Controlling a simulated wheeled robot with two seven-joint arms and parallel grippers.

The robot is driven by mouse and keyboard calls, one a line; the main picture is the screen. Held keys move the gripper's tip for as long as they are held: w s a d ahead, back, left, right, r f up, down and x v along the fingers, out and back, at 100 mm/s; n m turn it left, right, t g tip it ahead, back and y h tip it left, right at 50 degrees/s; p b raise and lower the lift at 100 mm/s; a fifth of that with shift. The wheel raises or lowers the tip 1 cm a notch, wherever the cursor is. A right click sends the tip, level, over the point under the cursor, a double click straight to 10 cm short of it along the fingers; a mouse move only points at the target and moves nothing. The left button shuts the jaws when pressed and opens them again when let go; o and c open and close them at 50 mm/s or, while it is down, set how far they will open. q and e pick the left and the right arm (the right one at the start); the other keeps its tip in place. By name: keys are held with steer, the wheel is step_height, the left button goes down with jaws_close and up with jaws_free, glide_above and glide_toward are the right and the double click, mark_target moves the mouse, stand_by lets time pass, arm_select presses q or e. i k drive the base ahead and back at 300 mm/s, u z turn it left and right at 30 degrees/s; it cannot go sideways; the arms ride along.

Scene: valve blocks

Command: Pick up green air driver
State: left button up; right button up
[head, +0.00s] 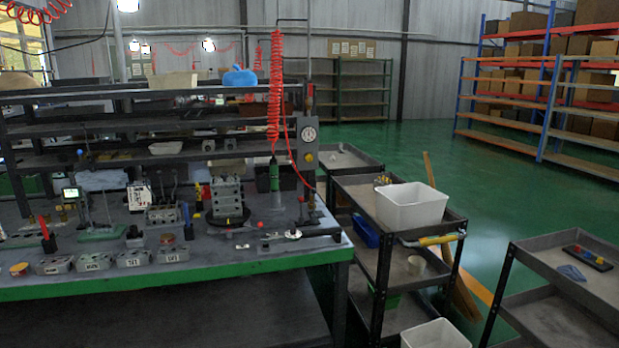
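The green air driver (274,176) hangs upright at the lower end of a red coiled hose (275,90), over the right part of the workbench (190,265). Its lower end is slim and points down, and a dark grey shape stands just behind it. A post with a round gauge (309,134) stands close to its right. Neither of my grippers shows in the head view, so nothing is seen touching the driver.
A valve block (227,198) stands left of the driver, and several small labelled blocks line the bench's front edge. A black cart (345,185) with a white bin (411,205) stands right of the bench. Another cart (540,262) is at far right. Green floor lies open behind.

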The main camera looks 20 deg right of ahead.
mark_target(273, 166)
steer(key=z, duration=0.75)
steer(key=i, duration=1.25)
steer(key=u, duration=0.3)
steer(key=i, duration=1.05)
steer(key=u, duration=1)
